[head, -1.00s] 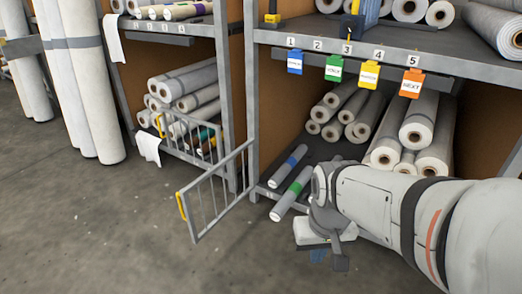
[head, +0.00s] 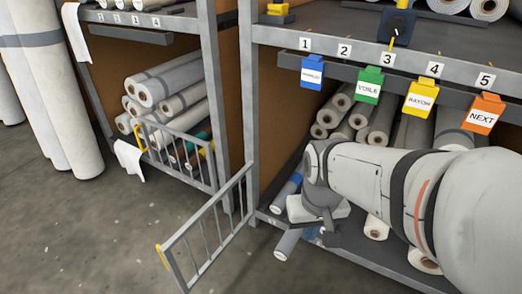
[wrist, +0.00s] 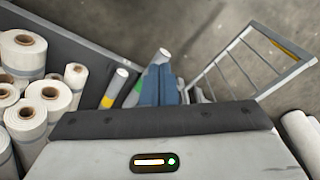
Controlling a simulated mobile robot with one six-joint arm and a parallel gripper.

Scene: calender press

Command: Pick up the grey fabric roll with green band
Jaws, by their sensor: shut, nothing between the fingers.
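The grey fabric roll with green band shows in the head view as a grey end (head: 287,244) jutting past the shelf's front edge; my wrist hides its band there. In the wrist view, its pale end (wrist: 162,56) and a strip of green band show beside my fingers. My gripper (head: 318,236) is low in front of the lower shelf. Its blue fingers (wrist: 159,86) are together and empty, overlapping the roll in the wrist view. I cannot tell whether they touch it.
A grey roll with blue band (head: 288,186) lies to the left on the same shelf. A roll with yellow band (wrist: 115,86) lies on the other side in the wrist view. An open barred gate (head: 212,232) stands left. Stacked rolls (wrist: 40,105) are close by.

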